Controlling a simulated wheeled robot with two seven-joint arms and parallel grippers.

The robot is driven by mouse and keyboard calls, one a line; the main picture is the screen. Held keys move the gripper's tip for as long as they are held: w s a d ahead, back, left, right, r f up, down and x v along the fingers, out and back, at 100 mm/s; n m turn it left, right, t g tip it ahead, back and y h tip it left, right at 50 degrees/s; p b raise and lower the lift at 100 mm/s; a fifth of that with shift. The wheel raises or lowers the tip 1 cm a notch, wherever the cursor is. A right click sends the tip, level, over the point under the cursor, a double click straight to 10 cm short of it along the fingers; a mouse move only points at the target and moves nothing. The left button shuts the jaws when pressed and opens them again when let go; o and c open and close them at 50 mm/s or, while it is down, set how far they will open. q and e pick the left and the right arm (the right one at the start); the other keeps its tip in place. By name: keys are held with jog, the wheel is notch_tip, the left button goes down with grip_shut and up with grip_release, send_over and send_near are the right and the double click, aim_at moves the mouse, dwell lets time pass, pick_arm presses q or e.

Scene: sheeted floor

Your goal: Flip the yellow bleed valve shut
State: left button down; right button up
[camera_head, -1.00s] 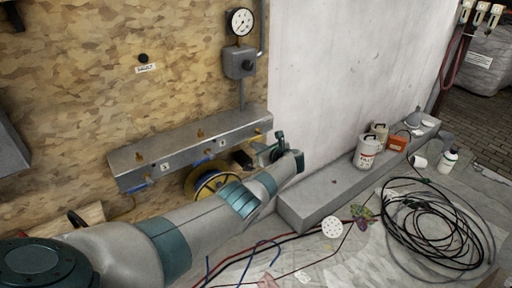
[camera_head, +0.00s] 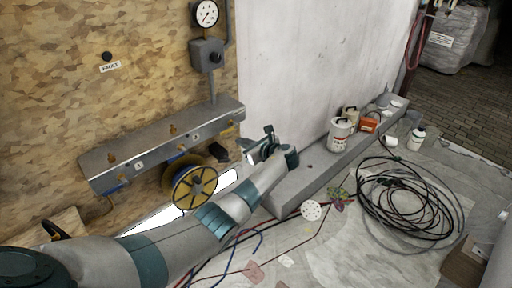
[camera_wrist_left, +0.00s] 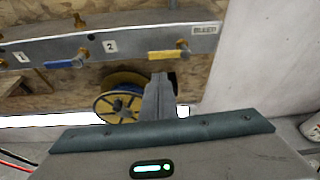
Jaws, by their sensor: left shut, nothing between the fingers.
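The yellow bleed valve handle (camera_wrist_left: 168,55) shows in the left wrist view. It lies level, pointing left from its brass stem on the front of the grey manifold (camera_wrist_left: 130,45), below the BLEED label (camera_wrist_left: 204,29). My left gripper (camera_wrist_left: 160,82) is shut and empty, its fingers just below the yellow handle in that view; I cannot tell the exact gap. In the head view the left gripper (camera_head: 256,152) is near the manifold's right end, by the white wall. The yellow handle is too small to make out clearly there. My right gripper is not in view.
Blue-handled valves marked 1 and 2 (camera_wrist_left: 68,63) sit left of the yellow one. A yellow cable reel (camera_head: 194,188) stands below the manifold. A pressure gauge (camera_head: 205,13) hangs above. Tins (camera_head: 341,135) stand on the ledge; coiled black hose (camera_head: 405,205) lies on the floor.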

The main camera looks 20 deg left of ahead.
pick_arm(q)
jog(key=b+v, duration=0.1)
jog(key=v, duration=0.7)
jog(key=shift+d, duration=0.2)
jog(key=shift+s, duration=0.1)
jog(key=s+d+f+n+h+b, duration=0.15)
jog(key=s+f, duration=0.25)
jog(key=f, duration=0.9)
jog(key=s+f+h, duration=0.3)
jog(key=s+f, duration=0.1)
jog(key=f, duration=1)
jog(key=s+d+f+n+g+h+b, duration=0.1)
jog(key=s+d+f+n+h, duration=0.1)
jog(key=s+f, duration=0.7)
jog(key=s+d+f+n+g+h+b, duration=0.1)
jog(key=s+f+n+h, duration=0.1)
jog(key=s+f, duration=0.8)
jog(key=s+d+f+n+g+h+b, duration=0.1)
jog(key=s+d+f+n, duration=0.15)
jog(key=s+f, duration=0.65)
jog(key=s+d+f+n+g+h, duration=0.15)
jog(key=s+f+n, duration=0.35)
jog(key=s, duration=0.6)
jog(key=s+f+n+h, duration=0.1)
jog(key=s+f+n, duration=0.2)
jog(key=s, duration=0.8)
jog(key=s+f+n+h+b, duration=0.1)
jog(key=s+f+n, duration=0.2)
jog(key=s, duration=0.8)
jog(key=shift+s+f, duration=0.4)
